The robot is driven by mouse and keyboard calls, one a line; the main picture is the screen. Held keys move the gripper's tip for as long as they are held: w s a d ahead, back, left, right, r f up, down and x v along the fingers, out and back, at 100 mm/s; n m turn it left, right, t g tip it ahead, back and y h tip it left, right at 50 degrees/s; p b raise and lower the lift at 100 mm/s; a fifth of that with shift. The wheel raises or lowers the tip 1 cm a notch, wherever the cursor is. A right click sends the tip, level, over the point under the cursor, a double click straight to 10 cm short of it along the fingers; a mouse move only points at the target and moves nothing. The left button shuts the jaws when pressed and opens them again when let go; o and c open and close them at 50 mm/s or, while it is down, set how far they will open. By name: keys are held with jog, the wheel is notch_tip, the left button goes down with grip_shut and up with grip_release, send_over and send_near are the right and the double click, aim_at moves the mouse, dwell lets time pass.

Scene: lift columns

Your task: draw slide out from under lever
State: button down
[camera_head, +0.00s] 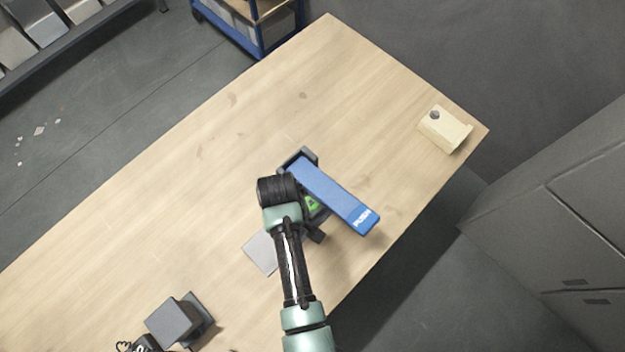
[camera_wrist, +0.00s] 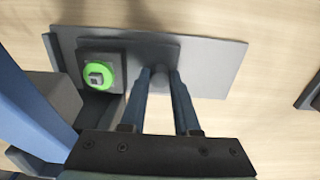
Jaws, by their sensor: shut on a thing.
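The blue lever (camera_head: 335,195), marked "PUSH" at its end, slants over the table from a dark bracket (camera_head: 298,158). It also fills the left edge of the wrist view (camera_wrist: 28,110). The slide is a flat grey plate (camera_head: 261,253); in the wrist view its bare part (camera_wrist: 215,65) reaches to the right. A green ring with a grey centre (camera_wrist: 98,74) sits on a dark block at its left, beside the lever. My gripper (camera_wrist: 162,78) is shut on the slide's upright grip, which my fingers partly hide. My arm covers part of the slide in the head view.
A dark grey box-like fixture (camera_head: 177,318) stands on the table at lower left. A cream block with a grey knob (camera_head: 445,128) is at the table's right end. The wooden table (camera_head: 190,195) is otherwise mostly clear. A blue cart (camera_head: 250,30) stands behind it.

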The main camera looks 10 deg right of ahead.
jog(key=shift+s+a+p, duration=0.45)
jog(key=shift+s+a, duration=0.3)
jog(key=shift+a, duration=0.3)
jog(key=shift+s+a+p, duration=0.4)
jog(key=shift+s+a, duration=0.4)
jog(key=shift+a, duration=0.25)
jog(key=shift+s+a+p, duration=0.45)
jog(key=shift+s+a, duration=0.3)
jog(key=shift+a, duration=0.3)
jog(key=c, duration=0.7)
grip_release()
jog(key=shift+r, duration=0.1)
jog(key=shift+r+p, duration=2.9)
jog(key=shift+p, duration=0.3)
